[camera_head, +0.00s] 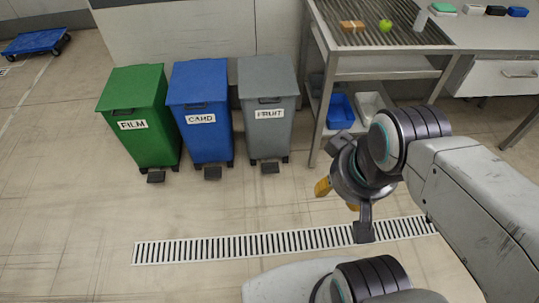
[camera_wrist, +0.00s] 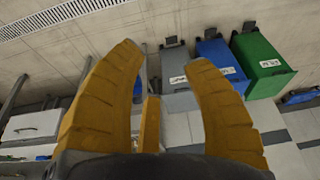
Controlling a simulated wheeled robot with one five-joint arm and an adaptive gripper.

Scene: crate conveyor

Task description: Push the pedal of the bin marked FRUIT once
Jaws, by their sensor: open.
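The grey bin marked FRUIT (camera_head: 267,108) stands at the right end of a row of three bins, its lid shut. Its dark pedal (camera_head: 270,168) sticks out at the floor in front. In the wrist view the grey bin (camera_wrist: 178,92) shows between my fingers, partly hidden by them, with its pedal (camera_wrist: 172,42) above it in the picture. My gripper (camera_head: 338,195) is right of the pedal and nearer the camera in the head view, apart from it. In the wrist view my gripper (camera_wrist: 165,75) has its yellow fingers spread, with nothing between them.
A blue CARD bin (camera_head: 200,100) and a green FILM bin (camera_head: 138,105) stand left of the grey bin. A metal-framed conveyor table (camera_head: 375,68) stands at right. A floor grate (camera_head: 250,247) crosses in front. The floor between grate and bins is clear.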

